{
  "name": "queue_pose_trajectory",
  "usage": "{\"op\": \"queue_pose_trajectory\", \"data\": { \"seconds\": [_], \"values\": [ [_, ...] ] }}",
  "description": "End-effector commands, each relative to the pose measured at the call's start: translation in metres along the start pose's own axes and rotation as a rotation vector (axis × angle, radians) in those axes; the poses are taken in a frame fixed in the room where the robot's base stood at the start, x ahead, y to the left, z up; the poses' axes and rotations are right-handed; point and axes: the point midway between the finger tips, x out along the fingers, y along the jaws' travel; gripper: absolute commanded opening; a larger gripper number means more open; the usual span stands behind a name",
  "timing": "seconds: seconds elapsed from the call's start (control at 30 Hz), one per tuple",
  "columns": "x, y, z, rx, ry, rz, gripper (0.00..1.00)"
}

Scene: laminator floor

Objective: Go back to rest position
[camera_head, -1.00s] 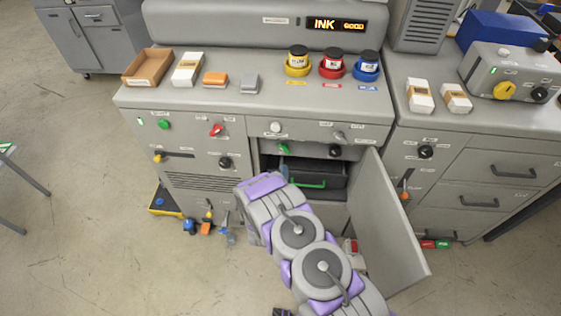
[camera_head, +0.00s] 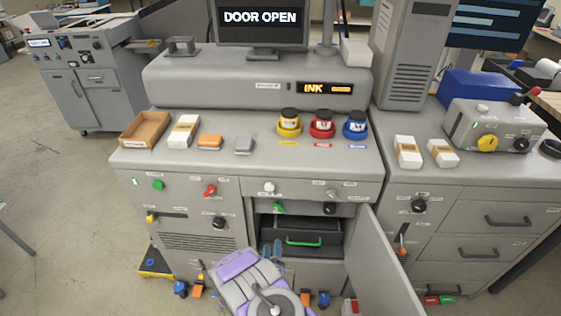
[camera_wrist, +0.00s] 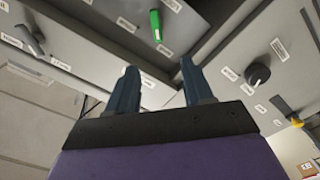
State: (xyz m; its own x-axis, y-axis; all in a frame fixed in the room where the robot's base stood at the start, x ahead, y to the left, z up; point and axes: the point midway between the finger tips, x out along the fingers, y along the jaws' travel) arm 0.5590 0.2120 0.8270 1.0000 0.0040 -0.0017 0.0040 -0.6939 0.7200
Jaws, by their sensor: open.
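My gripper (camera_head: 271,250) is in front of the open bay of the grey machine (camera_head: 180,228), low in the head view. Its two blue fingers are apart with nothing between them in the wrist view (camera_wrist: 157,88). The bay holds a dark drawer with a green handle (camera_head: 303,241), just right of my fingers. The bay door (camera_head: 385,265) stands open to the right. A green lever (camera_wrist: 156,25) and a black knob (camera_wrist: 258,74) on the machine front show beyond my fingers in the wrist view.
Yellow, red and blue ink pots (camera_head: 322,124) stand on the machine top beside an open cardboard box (camera_head: 146,130) and small blocks. The monitor (camera_head: 262,18) reads "DOOR OPEN". Small coloured items lie on the floor at the machine's foot. Open floor lies to the left (camera_head: 60,190).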

Motion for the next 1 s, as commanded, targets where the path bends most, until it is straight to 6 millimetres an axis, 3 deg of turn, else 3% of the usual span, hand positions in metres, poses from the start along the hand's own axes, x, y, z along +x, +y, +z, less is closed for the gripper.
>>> {"op": "queue_pose_trajectory", "data": {
  "seconds": [0.17,0.6,0.87,1.0],
  "values": [
    [0.004,0.001,-0.001,0.016,-0.018,-0.006,0.51],
    [0.050,0.029,-0.034,0.320,-0.330,-0.186,0.51],
    [0.050,0.063,-0.064,0.480,-0.507,-0.330,0.51],
    [0.041,0.086,-0.080,0.547,-0.595,-0.408,0.51]
  ]
}}
